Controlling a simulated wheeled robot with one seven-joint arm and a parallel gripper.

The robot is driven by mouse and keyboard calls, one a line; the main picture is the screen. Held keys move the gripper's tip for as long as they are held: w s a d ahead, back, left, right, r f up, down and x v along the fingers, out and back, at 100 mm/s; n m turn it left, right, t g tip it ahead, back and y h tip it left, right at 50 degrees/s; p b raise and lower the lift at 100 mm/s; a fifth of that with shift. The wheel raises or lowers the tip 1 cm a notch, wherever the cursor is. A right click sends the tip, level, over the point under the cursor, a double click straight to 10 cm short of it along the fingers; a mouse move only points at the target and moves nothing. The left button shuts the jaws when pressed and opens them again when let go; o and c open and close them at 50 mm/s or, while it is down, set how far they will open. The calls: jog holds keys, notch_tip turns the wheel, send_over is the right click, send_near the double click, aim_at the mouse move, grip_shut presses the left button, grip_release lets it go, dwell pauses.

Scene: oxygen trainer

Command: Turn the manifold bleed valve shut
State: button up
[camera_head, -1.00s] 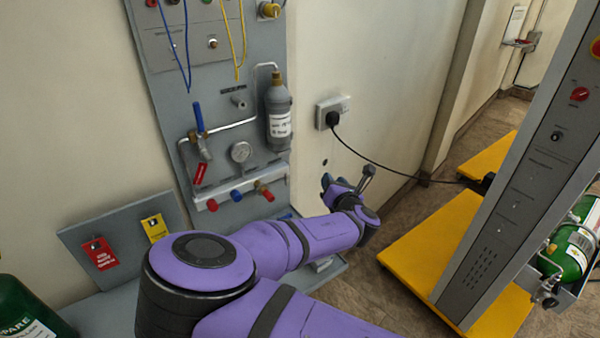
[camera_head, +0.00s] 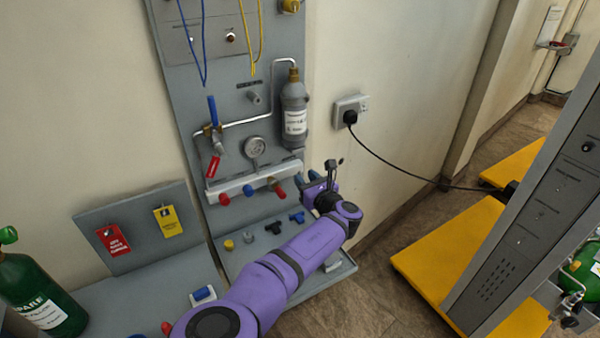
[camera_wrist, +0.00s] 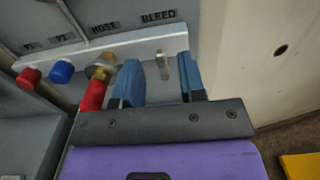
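The manifold (camera_head: 238,188) is a pale bar low on the grey wall panel, with red and blue fittings along it. The bleed valve (camera_wrist: 163,66) shows below the BLEED label as a small metal stub or lever, roughly upright. My gripper (camera_wrist: 159,66) is open, with one blue finger on each side of the valve and gaps visible to both. In the head view my gripper (camera_head: 316,181) is at the manifold's right end and hides the valve.
A brass fitting with a red end (camera_wrist: 96,85) sits close left of my left finger. A gauge (camera_head: 254,146) and a grey bottle (camera_head: 294,110) are above the manifold. Loose fittings (camera_head: 273,228) lie on the shelf below. A black cable (camera_head: 400,172) runs to the right.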

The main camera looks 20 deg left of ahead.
aim_at(301, 173)
jog(key=shift+x, duration=1.9)
jog(key=shift+c, duration=0.2)
grip_shut()
